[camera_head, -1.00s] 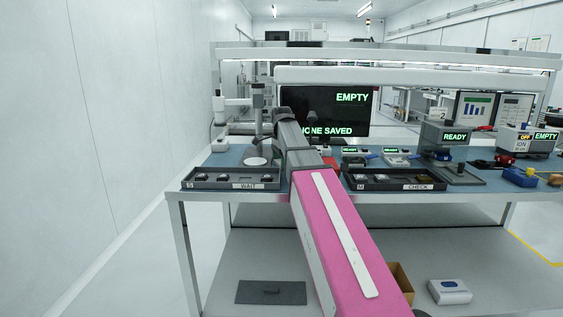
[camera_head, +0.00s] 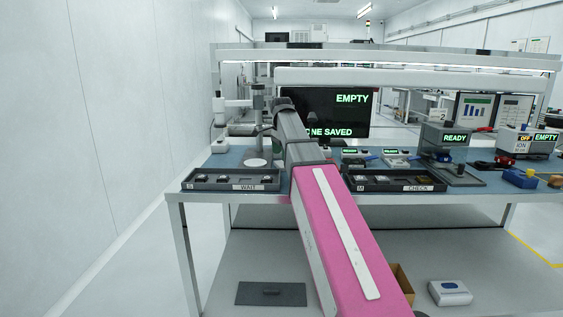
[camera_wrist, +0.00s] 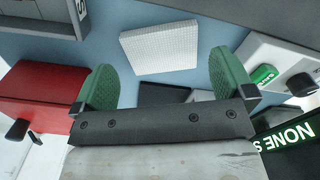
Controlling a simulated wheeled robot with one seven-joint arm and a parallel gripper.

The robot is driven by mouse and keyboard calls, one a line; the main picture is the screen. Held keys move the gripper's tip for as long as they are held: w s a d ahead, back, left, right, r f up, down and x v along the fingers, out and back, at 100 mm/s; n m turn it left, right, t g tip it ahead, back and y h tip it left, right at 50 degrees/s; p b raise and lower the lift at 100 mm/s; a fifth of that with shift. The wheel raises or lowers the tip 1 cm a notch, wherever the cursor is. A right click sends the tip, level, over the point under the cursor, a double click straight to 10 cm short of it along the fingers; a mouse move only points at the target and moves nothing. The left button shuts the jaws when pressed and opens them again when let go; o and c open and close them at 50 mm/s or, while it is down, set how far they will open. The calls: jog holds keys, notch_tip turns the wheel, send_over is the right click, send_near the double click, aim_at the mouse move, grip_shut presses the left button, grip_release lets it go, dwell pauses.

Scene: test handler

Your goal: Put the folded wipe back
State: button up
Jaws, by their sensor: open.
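A white folded wipe (camera_wrist: 160,47) with a fine grid texture lies on the blue table mat (camera_wrist: 205,14) in the wrist view. My gripper (camera_wrist: 165,75) is open, with its two green finger pads wide apart. The wipe shows beyond and between the pads, and nothing is held. I cannot tell how far the gripper is above the mat. In the head view my own arm hides the gripper and the wipe.
In the wrist view a red box (camera_wrist: 40,95) is close to the left pad and a white device (camera_wrist: 280,65) close to the right one. The WAIT tray (camera_head: 231,180) and CHECK tray (camera_head: 395,181) line the table's front edge. A dark screen (camera_head: 335,115) stands behind.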

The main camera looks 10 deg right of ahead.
aim_at(281, 164)
notch_tip(281, 164, up, 8)
dwell(0.4)
